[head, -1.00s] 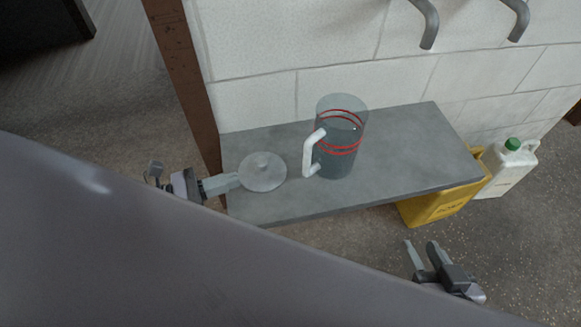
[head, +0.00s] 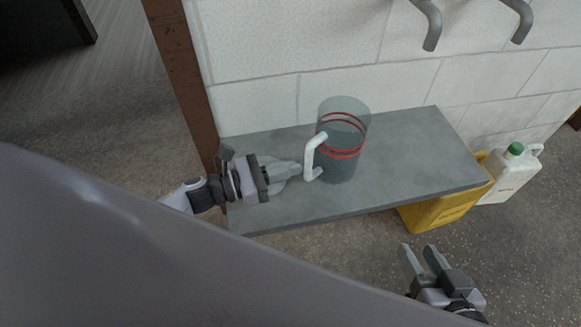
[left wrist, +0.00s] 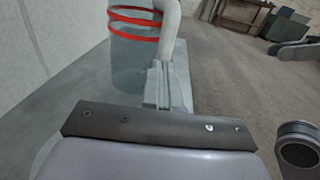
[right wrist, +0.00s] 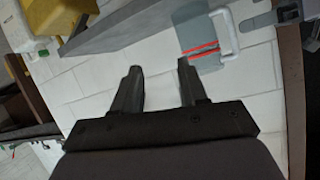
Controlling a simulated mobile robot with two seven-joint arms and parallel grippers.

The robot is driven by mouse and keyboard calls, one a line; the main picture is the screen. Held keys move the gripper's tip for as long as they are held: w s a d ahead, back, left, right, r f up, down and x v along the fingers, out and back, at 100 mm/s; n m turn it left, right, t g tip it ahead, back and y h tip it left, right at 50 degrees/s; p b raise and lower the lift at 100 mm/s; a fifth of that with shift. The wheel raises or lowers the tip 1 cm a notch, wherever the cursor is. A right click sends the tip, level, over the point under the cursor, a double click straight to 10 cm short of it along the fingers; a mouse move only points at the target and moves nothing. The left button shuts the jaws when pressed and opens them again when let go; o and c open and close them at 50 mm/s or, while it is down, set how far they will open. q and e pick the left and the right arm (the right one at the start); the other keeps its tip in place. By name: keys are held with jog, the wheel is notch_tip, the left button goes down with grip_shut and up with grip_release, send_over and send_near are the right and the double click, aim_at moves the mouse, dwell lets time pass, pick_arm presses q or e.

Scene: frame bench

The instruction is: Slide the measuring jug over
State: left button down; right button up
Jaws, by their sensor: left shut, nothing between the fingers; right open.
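The measuring jug (head: 343,140) is a clear grey cylinder with red bands and a white handle (head: 310,158) on its left side. It stands upright on the grey shelf (head: 410,165). It also shows in the left wrist view (left wrist: 132,45) and the right wrist view (right wrist: 207,45). My left gripper (head: 298,168) is shut and empty, its tips close to the handle; I cannot tell whether they touch. My right gripper (head: 418,250) is open and empty, low in front of the shelf's right part.
A yellow container (head: 440,210) and a white jug with a green cap (head: 513,172) stand below the shelf's right end. A white block wall (head: 255,105) is behind. A brown post (head: 182,75) rises at the shelf's left end. The shelf right of the jug is clear.

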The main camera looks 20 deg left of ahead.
aim_at(328, 158)
pick_arm(q)
jog(key=shift+w+d, duration=0.3)
pick_arm(e)
jog(key=shift+a, duration=0.1)
jog(key=shift+w+r, duration=0.1)
jog(key=shift+r, duration=0.05)
pick_arm(q)
jog(key=b+x, duration=0.4)
jog(key=x, duration=0.6)
jog(key=shift+f, duration=0.15)
jog(key=b+x, duration=0.2)
jog(key=x, duration=0.3)
jog(key=shift+w+d, duration=0.2)
jog(key=shift+a, duration=0.1)
pick_arm(e)
jog(key=shift+w+a+f+t+y, duration=0.35)
jog(key=shift+w+f+t+y, duration=0.15)
jog(key=shift+w+y, duration=0.15)
